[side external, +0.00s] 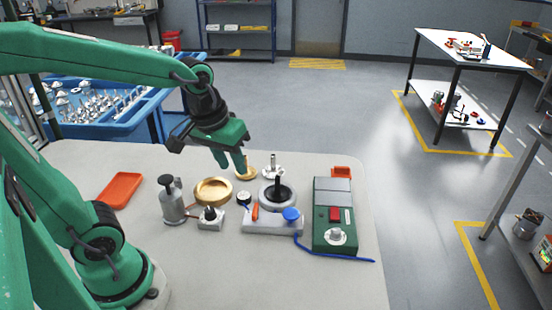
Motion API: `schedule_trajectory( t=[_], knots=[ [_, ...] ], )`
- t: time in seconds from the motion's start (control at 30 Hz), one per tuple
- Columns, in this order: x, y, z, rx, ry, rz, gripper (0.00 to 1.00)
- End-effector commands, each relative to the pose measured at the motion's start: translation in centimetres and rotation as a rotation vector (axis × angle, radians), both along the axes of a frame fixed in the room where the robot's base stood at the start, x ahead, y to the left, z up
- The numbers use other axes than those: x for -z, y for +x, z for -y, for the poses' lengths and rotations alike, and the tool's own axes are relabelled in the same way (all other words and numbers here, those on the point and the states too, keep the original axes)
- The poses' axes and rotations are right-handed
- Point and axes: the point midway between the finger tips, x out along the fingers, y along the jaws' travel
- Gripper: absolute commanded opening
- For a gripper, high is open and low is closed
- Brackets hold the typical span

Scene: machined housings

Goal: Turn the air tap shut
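A pale grey block (262,226) lies on the front part of the table, with an orange lever (255,211) at its left and a round blue knob (291,215) at its right. A blue hose (335,256) runs from near it along the table to the right. I take this block to be the air tap; its valve position is too small to tell. My green gripper (233,166) points down behind and above the block, well apart from the lever.
A black-and-grey round fixture (278,195) stands behind the block. A green control box (334,225) is to the right. A brass ring (213,191), grey canister (173,203) and small black-knobbed box (210,219) are to the left. An orange tray (120,190) lies farther left.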

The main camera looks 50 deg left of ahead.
Motion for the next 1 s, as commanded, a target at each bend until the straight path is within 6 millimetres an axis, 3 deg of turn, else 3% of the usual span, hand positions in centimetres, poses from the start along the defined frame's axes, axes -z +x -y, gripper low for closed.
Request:
schedule_trajectory(
  t=[0.3, 0.6, 1.0],
  knots=[
    [4.0, 3.4, -0.3, -0.213, -0.043, -0.139, 0.33],
    [7.7, 5.4, -0.5, -0.381, -0.059, -0.241, 0.33],
    [8.7, 5.9, -0.6, -0.426, -0.061, -0.262, 0.33]
  ],
)
